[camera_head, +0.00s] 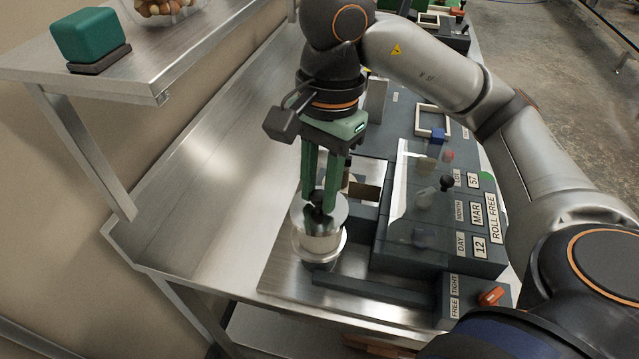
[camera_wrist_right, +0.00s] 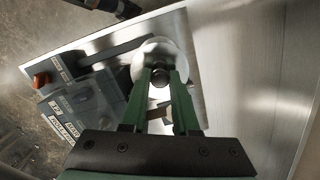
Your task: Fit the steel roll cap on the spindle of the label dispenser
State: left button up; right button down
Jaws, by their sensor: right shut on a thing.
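My right gripper (camera_head: 322,197) comes down from above with its green fingers closed on the dark knob of the steel roll cap (camera_head: 303,219). The cap is a shiny round disc, roughly level, directly over a white label roll (camera_head: 320,243) on a round steel flange. In the right wrist view the gripper (camera_wrist_right: 160,76) holds the knob in the middle of the pale disc of the cap (camera_wrist_right: 160,50). The spindle is hidden under the cap, and I cannot tell how far the cap sits on it. The label dispenser (camera_head: 440,255) is dark grey. My left gripper is out of view.
The dispenser carries DAY, MONTH and LOT plates and an orange knob (camera_head: 491,296) marked FREE and TIGHT. A clear guard (camera_head: 400,210) stands right of the roll. A shelf (camera_head: 120,60) with a green block (camera_head: 88,38) overhangs at left. The steel bench (camera_head: 225,180) is bare left of the roll.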

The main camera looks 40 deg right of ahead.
jog(key=c, duration=0.6)
grip_release()
jog(key=shift+r+p, duration=2.2)
jog(key=shift+r, duration=0.35)
